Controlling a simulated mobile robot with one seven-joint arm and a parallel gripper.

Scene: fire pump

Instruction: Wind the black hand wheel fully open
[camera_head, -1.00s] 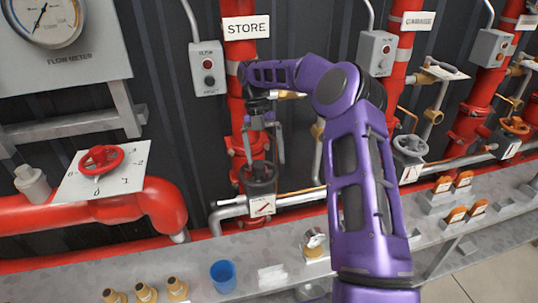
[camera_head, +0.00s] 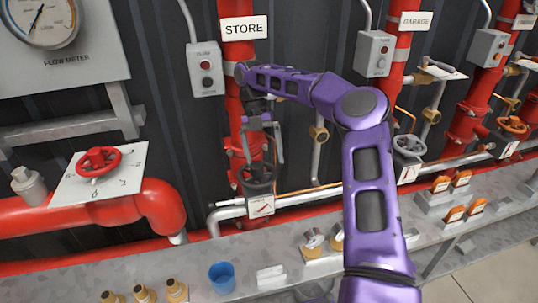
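The black hand wheel (camera_head: 257,180) sits low on the red STORE riser, above a small white plate with a red mark (camera_head: 261,206). My gripper (camera_head: 263,158) hangs from the wrist just above the wheel, pointing down. Its two fingers look spread apart, one in front of the riser and one to its right, with nothing seen between them. The fingertips are close to the wheel's upper side; I cannot tell whether they touch it. The wheel's turned position cannot be read.
A red hand wheel (camera_head: 99,161) on a white dial plate stands at left. A grey wheel (camera_head: 408,144) and an orange wheel (camera_head: 513,126) are on risers at right. A blue cup (camera_head: 222,276) and brass fittings (camera_head: 145,293) stand on the front ledge.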

